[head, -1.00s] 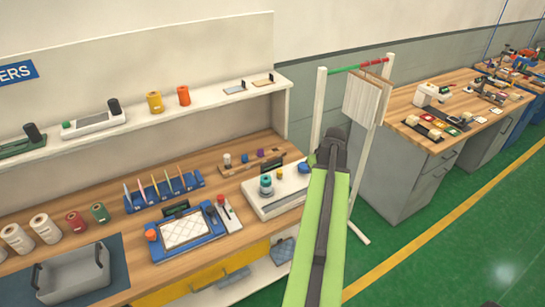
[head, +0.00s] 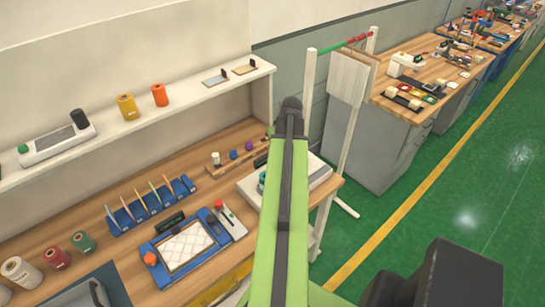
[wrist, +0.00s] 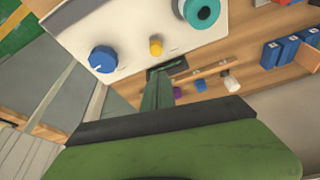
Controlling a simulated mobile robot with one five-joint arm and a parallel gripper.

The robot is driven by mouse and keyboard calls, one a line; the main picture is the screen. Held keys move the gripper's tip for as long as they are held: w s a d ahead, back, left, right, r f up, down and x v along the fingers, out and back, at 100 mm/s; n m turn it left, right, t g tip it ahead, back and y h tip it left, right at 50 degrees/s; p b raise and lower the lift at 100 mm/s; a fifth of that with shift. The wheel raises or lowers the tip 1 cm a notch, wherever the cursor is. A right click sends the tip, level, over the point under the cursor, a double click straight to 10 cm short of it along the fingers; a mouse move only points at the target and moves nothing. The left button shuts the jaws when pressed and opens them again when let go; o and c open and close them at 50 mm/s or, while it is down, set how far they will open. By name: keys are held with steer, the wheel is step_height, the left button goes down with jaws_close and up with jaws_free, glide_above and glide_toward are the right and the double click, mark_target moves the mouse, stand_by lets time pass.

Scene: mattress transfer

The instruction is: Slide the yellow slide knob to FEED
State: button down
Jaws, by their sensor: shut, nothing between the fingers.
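The yellow slide knob (wrist: 156,47) shows in the wrist view on top of a white box, between a blue dial knob (wrist: 103,60) and a teal round part (wrist: 201,12). The white box (wrist: 130,22) also shows in the head view (head: 322,173), partly behind my green arm, which hides the yellow knob there. My gripper (wrist: 160,76) is shut and empty. Its fingers point toward the box edge near a small dark display, and in the picture their tips end just below the yellow knob. I cannot tell the height gap. The FEED label is not readable.
A blue-framed tray (head: 184,247) and a blue rack (head: 150,203) stand left on the wooden bench. A white stand with hanging boards (head: 348,78) is just right of the box. A shelf (head: 130,128) runs above the bench. Green floor is open to the right.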

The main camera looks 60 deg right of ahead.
steer(key=b+x, duration=0.9)
steer(key=x, duration=0.1)
steer(key=shift+d+f+b, duration=0.15)
steer(key=shift+b, duration=0.15)
steer(key=shift+s, duration=0.1)
steer(key=shift+s+a, duration=0.3)
steer(key=shift+s, duration=0.5)
steer(key=shift+s+a, duration=0.3)
steer(key=shift+s, duration=0.55)
steer(key=shift+s+a, duration=0.25)
steer(key=shift+s, duration=0.55)
steer(key=shift+r+p, duration=0.55)
steer(key=shift+p, duration=0.15)
steer(key=p+v, duration=0.8)
steer(key=v, duration=0.1)
